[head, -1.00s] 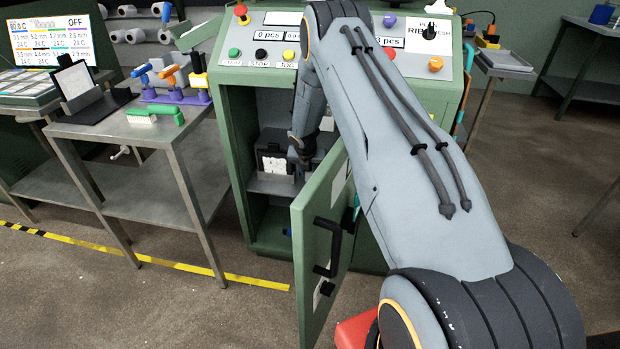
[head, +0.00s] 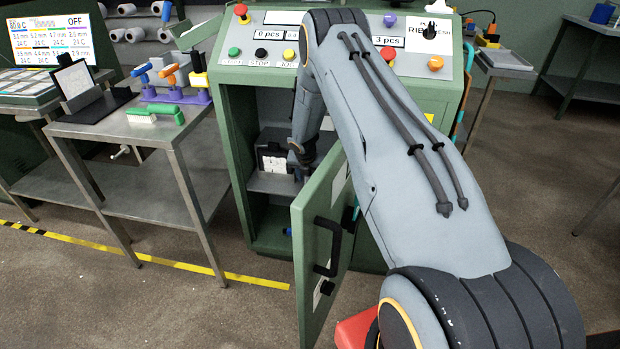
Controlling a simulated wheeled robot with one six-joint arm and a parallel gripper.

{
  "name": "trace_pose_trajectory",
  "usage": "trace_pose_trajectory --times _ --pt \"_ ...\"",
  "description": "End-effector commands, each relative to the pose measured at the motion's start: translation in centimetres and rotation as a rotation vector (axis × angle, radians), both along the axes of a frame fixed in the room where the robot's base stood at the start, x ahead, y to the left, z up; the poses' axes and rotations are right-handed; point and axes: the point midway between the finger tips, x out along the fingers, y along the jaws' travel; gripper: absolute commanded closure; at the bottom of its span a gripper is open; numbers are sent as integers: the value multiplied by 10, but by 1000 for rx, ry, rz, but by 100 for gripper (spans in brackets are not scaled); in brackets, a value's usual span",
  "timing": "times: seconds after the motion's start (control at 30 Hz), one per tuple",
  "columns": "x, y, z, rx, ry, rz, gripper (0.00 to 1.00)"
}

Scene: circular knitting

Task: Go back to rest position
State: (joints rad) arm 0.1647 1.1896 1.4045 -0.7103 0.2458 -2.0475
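My arm reaches forward from the lower right and bends down at the open cabinet of the green machine (head: 232,150). My gripper (head: 302,172) is at the cabinet opening, low behind the top edge of the open door (head: 310,262). Its fingers are mostly hidden by the door and shadow, so I cannot tell whether they are open or shut. A dark box with a white label (head: 272,160) stands on the cabinet's inner shelf, just left of my gripper. I cannot tell whether the two touch.
The green door with a black handle stands swung out below my arm. A metal table (head: 110,130) at left holds a green brush (head: 156,113), colored-handled tools and a tablet stand. The control panel (head: 262,48) has several buttons. Open floor lies at the right.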

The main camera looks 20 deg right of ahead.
Motion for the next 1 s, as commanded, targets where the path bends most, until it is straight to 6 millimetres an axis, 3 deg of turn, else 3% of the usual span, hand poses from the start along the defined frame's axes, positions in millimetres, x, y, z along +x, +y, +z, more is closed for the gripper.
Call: trace_pose_trajectory --times 0.4,0.77,0.87,0.97,1.0 --pt "-21 15 55 -1 -2 1 54" --pt "-31 24 72 22 -9 -41 54" --pt "-44 40 95 77 -29 -148 54" --pt "-68 58 142 161 -62 -340 54" --pt "-80 64 167 196 -76 -435 54"
